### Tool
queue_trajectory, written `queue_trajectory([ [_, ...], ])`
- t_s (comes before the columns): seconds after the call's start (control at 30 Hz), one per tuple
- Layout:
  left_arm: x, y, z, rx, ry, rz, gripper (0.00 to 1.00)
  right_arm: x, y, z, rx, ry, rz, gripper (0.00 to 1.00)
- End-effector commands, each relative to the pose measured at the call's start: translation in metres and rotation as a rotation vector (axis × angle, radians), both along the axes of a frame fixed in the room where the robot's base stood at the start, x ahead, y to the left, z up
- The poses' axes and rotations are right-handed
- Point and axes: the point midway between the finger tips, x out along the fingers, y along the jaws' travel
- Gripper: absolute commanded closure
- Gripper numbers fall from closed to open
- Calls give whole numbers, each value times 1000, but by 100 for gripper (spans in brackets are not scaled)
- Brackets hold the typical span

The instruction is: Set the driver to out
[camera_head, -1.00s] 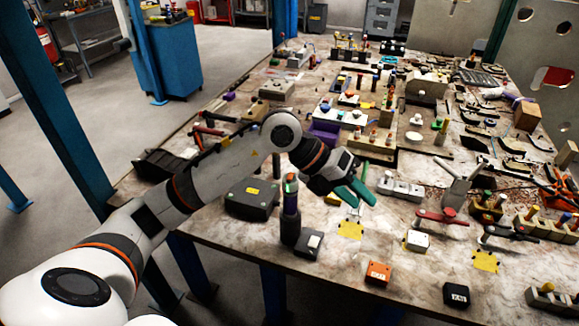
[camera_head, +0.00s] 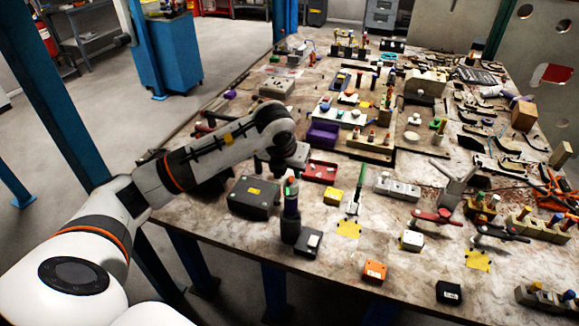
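The upright dark tool with a green and orange top (camera_head: 291,204), which looks like the driver, stands in a dark base near the table's front edge. A small dark box with a pale top (camera_head: 308,242) is beside it. I cannot make out any setting on the tool. My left gripper (camera_head: 288,173) points down just above and behind the tool's top. Its fingers are mostly hidden or too small to tell, so I cannot see whether they touch the tool. My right gripper is out of view.
A black case (camera_head: 253,198) lies left of the tool. A red tray (camera_head: 320,171) and a yellow block (camera_head: 333,196) lie behind and to its right. A green-handled clamp (camera_head: 355,194) stands further right. An orange box (camera_head: 374,271) sits near the front edge.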

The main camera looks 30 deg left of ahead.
Motion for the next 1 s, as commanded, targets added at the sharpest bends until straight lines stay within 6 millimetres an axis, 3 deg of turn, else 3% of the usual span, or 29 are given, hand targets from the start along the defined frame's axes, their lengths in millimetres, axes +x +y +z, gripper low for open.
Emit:
queue_trajectory([
  [0.2, 8, 2, -21, -2, 3, 1, 65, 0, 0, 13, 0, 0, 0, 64],
  [0.53, 10, 2, -26, -1, 0, -1, 65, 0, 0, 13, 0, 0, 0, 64],
  [0.57, 10, 2, -26, -1, 0, -1, 67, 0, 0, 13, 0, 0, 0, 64],
  [0.77, 10, 2, -26, -1, 0, -2, 100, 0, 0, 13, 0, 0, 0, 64],
  [1.0, 13, 2, -25, -11, 38, 1, 100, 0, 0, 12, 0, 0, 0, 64],
])
